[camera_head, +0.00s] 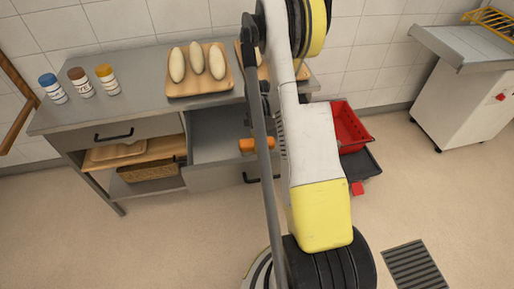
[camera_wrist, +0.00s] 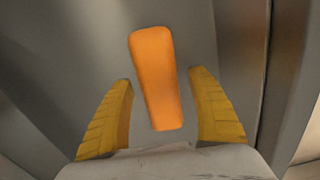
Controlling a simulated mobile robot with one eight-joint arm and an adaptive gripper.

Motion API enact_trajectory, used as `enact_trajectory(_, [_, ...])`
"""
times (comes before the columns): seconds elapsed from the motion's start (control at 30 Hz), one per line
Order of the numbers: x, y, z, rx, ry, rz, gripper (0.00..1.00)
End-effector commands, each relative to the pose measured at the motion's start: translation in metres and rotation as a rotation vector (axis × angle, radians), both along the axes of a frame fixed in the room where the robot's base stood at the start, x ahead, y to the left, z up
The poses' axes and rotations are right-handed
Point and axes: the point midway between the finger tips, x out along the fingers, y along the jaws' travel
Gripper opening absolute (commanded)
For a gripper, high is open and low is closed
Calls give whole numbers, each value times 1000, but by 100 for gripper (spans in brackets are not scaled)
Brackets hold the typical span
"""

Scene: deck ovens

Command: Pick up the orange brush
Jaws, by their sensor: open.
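The orange brush (camera_wrist: 156,80) lies inside an open grey drawer, seen close up in the wrist view as an orange block with rounded ends. In the head view the orange brush (camera_head: 249,145) shows only in part, with my arm covering the rest. My gripper (camera_wrist: 162,95) is open, with one yellow finger on each side of the brush. A gap shows between the brush and each finger. The near end of the brush reaches between the fingers. I cannot tell the height of the fingers above it. My gripper is hidden behind my arm in the head view.
The open drawer (camera_head: 214,142) sits under a grey worktop (camera_head: 140,85). On top are wooden boards (camera_head: 200,90) with loaf-shaped dough and three capped jars (camera_head: 80,82). Drawer walls stand close around my gripper. A red crate (camera_head: 350,128) stands right of the table.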

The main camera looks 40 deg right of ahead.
Motion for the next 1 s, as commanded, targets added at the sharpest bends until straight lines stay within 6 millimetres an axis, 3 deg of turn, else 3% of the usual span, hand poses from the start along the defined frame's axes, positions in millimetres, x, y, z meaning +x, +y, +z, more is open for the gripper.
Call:
enact_trajectory(0.03, [0,0,1,0,0,0,68])
enact_trajectory(0.07, [0,0,1,0,0,0,60])
enact_trajectory(0.23, [0,0,1,0,0,0,8])
enact_trajectory(0.67, [0,0,3,0,0,0,7])
enact_trajectory(0.87, [0,0,23,0,0,0,7])
enact_trajectory(1.0, [-1,-2,49,0,0,-2,7])
